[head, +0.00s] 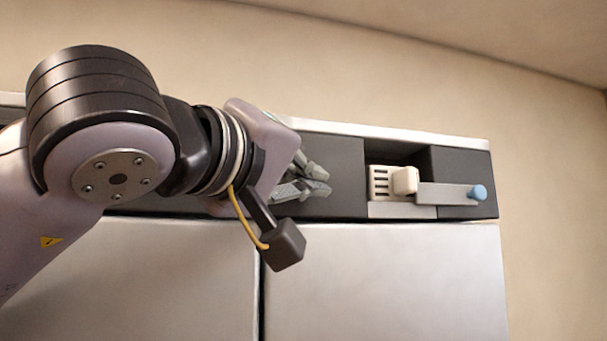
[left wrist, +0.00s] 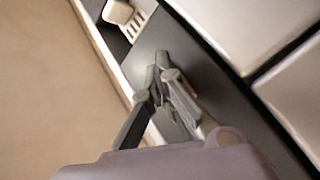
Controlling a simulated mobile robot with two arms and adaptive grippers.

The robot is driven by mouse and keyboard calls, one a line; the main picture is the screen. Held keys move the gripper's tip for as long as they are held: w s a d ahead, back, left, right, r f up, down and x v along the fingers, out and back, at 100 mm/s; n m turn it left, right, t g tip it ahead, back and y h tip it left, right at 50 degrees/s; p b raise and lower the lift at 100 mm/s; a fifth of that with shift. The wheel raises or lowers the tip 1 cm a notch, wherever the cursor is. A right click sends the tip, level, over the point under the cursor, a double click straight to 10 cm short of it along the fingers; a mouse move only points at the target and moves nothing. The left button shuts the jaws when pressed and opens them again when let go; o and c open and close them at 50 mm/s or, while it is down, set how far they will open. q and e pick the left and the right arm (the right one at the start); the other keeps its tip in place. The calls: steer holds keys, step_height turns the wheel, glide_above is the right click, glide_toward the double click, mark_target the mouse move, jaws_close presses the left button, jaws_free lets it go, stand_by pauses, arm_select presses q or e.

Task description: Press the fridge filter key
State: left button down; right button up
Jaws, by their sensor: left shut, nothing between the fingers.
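The fridge's dark top panel (head: 345,165) has a recess at its right. In the recess sits a cream slotted part with a cream block-shaped key (head: 405,180) on its right side. The key also shows at the top of the left wrist view (left wrist: 117,12). My left gripper (head: 322,181) is shut and empty in front of the dark panel, to the left of the recess and apart from the key. Its fingertips (left wrist: 167,68) show against the dark panel in the left wrist view. My right gripper is in neither view.
A grey bar with a blue round knob (head: 478,192) stands right of the key, across the panel front. Two pale doors (head: 390,280) lie below the panel. The beige wall (head: 400,85) above is bare.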

arm_select(q)
steer(key=shift+s+d, duration=0.2)
steer(key=shift+s, duration=0.5)
steer(key=s, duration=0.1)
steer(key=s+d+b, duration=0.1)
steer(key=s, duration=0.2)
steer(key=shift+s+d+b, duration=0.3)
steer(key=shift+s, duration=0.1)
stand_by(0.6)
